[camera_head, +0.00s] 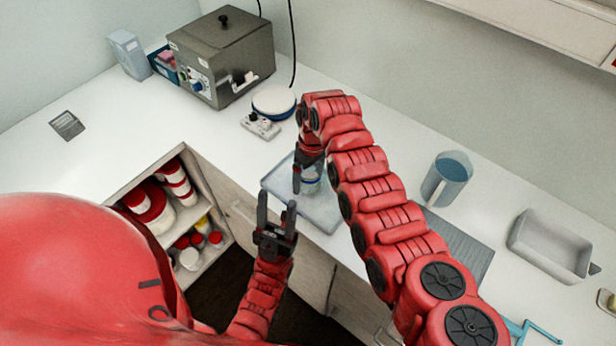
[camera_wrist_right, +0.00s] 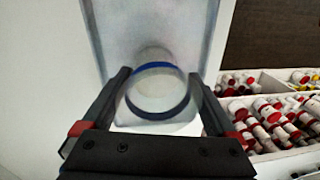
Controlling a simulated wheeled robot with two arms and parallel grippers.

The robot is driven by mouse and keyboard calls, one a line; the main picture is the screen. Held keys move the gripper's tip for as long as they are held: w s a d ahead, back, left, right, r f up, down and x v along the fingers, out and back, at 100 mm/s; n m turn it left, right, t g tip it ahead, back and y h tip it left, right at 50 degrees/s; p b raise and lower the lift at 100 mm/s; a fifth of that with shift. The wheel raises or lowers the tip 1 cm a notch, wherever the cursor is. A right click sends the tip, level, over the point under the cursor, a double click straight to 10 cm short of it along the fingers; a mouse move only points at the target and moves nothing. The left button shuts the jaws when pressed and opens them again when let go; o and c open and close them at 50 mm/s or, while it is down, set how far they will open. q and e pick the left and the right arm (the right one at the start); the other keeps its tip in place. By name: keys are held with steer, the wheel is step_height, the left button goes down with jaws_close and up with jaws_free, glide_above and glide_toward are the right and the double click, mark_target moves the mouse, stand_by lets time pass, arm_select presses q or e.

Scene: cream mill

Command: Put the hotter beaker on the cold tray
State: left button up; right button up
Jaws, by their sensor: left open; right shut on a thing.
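A small clear beaker with a blue band (camera_wrist_right: 158,108) sits between the fingers of my right gripper (camera_wrist_right: 160,78), which is shut on it. In the head view this beaker (camera_head: 312,183) is partly hidden by my right gripper (camera_head: 308,170). It is over the pale blue-grey tray (camera_head: 318,212); I cannot tell whether it touches the tray. The tray also shows in the wrist view (camera_wrist_right: 112,30). My left gripper (camera_head: 276,212) is open and empty, in front of the tray's near left edge. No temperature reading is legible.
A blue-tinted jug (camera_head: 447,180) stands right of my right arm. A grey ribbed mat (camera_head: 462,248) and an empty pale bin (camera_head: 550,245) lie further right. A round-topped device (camera_head: 273,102) and a metal bath (camera_head: 222,58) stand behind. Open shelves (camera_head: 180,205) hold red-capped bottles.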

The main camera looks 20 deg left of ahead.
steer(key=shift+f, duration=0.5)
steer(key=shift+f, duration=0.1)
